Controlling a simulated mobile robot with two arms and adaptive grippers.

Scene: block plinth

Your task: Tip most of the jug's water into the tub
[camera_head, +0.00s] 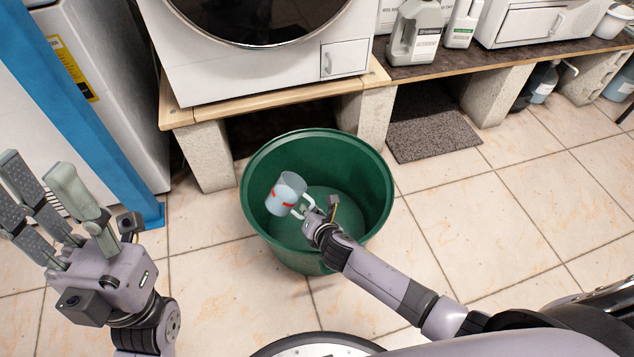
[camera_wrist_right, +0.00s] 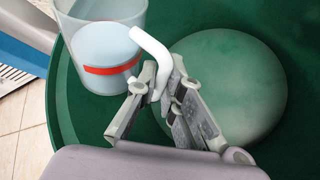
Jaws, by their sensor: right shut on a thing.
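The jug (camera_head: 285,193) is clear, with a red band and pale blue water in it. My right gripper (camera_head: 311,206) is shut on its white handle (camera_wrist_right: 158,70) and holds it over the open green tub (camera_head: 258,167). The jug looks somewhat tilted in the head view; no stream of water shows. The jug also shows at the upper left of the right wrist view (camera_wrist_right: 103,46), with the water inside it. The tub floor shows as a paler green disc; I cannot tell whether water lies on it. My left gripper (camera_head: 42,180) is open and empty, left of the tub.
A white front-loading machine (camera_head: 335,62) stands on a wooden plinth with pale blocks (camera_head: 212,155) behind the tub. A blue post (camera_head: 75,105) stands at the left. Bottles (camera_head: 415,35) stand on the shelf at right. Tiled floor right of the tub is clear.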

